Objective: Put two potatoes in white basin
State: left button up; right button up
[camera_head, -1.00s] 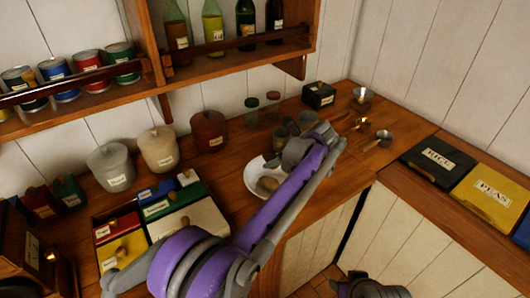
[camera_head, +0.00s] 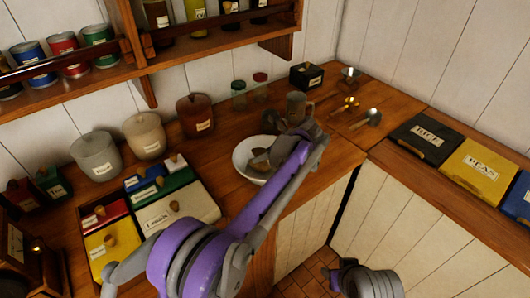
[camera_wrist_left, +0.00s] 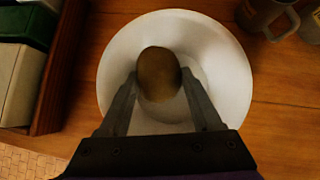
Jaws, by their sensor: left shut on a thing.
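The white basin (camera_head: 240,155) is a round white bowl on the wooden counter, and its pale inside also shows in the left wrist view (camera_wrist_left: 225,75). My left gripper (camera_wrist_left: 158,88) is shut on a brown potato (camera_wrist_left: 158,70), with one finger on each side. The potato is over the inside of the basin; I cannot tell whether it touches the bottom. In the head view the potato (camera_head: 260,164) shows beside the gripper (camera_head: 265,155). No second potato can be made out; the held one hides part of the basin. My right gripper is not clearly seen.
Grey mugs (camera_head: 297,106) stand close behind the basin. Lidded boxes (camera_head: 176,207) lie to its left, canisters (camera_head: 195,115) and small jars (camera_head: 239,95) behind. Metal scoops (camera_head: 368,118) lie to the right, with open counter between. A bottle shelf (camera_head: 225,33) hangs above.

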pick_arm(q)
jog(key=o, duration=1.5)
jog(key=shift+o, duration=0.2)
jog(key=shift+r, duration=0.1)
jog(key=v, duration=1)
jog(key=shift+s+d+r, duration=0.2)
jog(key=shift+r, duration=0.1)
